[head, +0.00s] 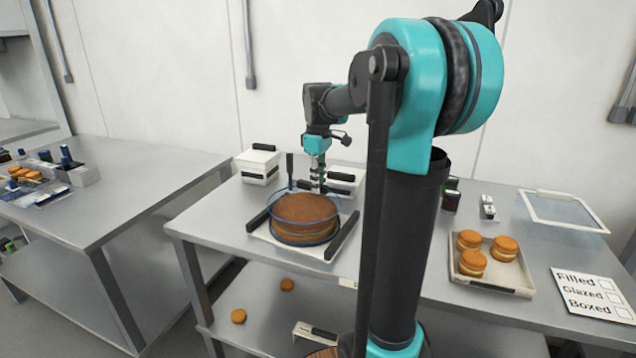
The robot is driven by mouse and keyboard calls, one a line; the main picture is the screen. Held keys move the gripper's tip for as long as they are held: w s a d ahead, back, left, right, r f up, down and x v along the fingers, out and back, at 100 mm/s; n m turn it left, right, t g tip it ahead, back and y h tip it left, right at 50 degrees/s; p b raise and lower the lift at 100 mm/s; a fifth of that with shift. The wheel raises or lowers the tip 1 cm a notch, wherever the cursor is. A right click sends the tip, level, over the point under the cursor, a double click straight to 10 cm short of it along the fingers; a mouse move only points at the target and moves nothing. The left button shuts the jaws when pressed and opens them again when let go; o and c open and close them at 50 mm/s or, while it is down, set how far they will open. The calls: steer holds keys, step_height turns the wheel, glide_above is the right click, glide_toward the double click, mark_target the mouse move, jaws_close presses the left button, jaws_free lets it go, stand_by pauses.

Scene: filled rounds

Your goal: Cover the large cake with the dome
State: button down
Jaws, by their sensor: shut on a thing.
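The large brown layered cake (304,222) sits on a white board (262,233) with dark bars along its sides, on the middle table. The clear dome (271,206) shows as thin blue outlines around the cake, one near its top and one near its base. I cannot tell whether its lower rim touches the board. My gripper (317,186) points down at the back of the dome's top and is shut on the dome. The exact grip is too small to make out.
A tray of several filled rounds (488,276) and a checklist card (594,293) lie right of my arm. White boxes (259,165) stand behind the cake. A clear-lidded container (562,211) is at the far right. Loose rounds (238,316) lie on the lower shelf.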

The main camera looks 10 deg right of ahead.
steer(key=shift+f, duration=0.1)
steer(key=c, duration=1.4)
jaws_free()
steer(key=shift+o, duration=0.5)
steer(key=o, duration=0.4)
steer(key=shift+r, duration=3.5)
